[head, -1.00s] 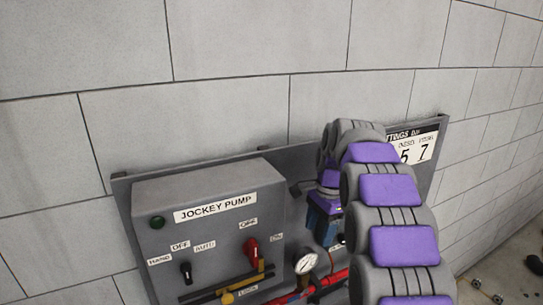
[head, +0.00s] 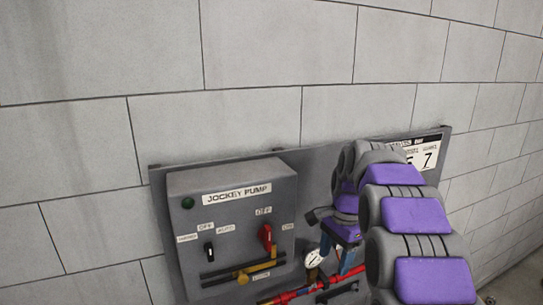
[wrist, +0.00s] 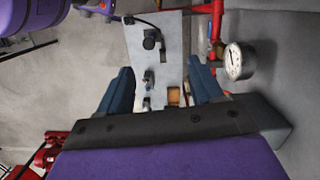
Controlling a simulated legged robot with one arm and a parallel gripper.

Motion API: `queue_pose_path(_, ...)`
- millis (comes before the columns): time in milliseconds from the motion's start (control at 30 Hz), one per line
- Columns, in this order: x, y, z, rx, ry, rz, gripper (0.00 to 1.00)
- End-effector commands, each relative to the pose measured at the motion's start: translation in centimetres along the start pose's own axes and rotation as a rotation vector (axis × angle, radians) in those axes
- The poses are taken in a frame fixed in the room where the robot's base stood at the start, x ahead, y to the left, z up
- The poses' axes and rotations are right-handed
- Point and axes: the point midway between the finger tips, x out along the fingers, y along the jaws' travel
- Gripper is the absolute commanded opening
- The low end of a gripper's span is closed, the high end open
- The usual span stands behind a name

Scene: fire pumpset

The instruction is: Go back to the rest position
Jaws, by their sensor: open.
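My gripper shows in the wrist view (wrist: 167,90) with two blue fingers spread wide apart and nothing between them. Past the fingers lies a pale grey plate (wrist: 172,60) with small fittings on it. In the head view my purple and grey arm reaches in from the lower right, and my gripper (head: 338,255) is partly hidden by it, in front of the panel board. It is right of the jockey pump box (head: 235,235) and apart from that box.
The box has a black switch (head: 209,251), a red switch (head: 266,236) and a yellow handle (head: 243,277). A pressure gauge (head: 314,258) and red pipe (head: 285,297) are close to my gripper. A label sheet (head: 428,158) is at right. The block wall (head: 250,60) is bare above.

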Motion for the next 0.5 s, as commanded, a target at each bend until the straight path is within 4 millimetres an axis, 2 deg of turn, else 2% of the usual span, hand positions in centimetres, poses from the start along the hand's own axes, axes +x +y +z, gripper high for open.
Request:
queue_pose_path(267, 1.6, 3.5, 2.2, -0.118, 0.004, 0.015, 0.66)
queue_pose_path(367, 2.7, 5.5, 3.5, -0.186, 0.005, 0.026, 0.66)
queue_pose_path(500, 4.8, 9.5, 5.7, -0.310, 0.007, 0.044, 0.66)
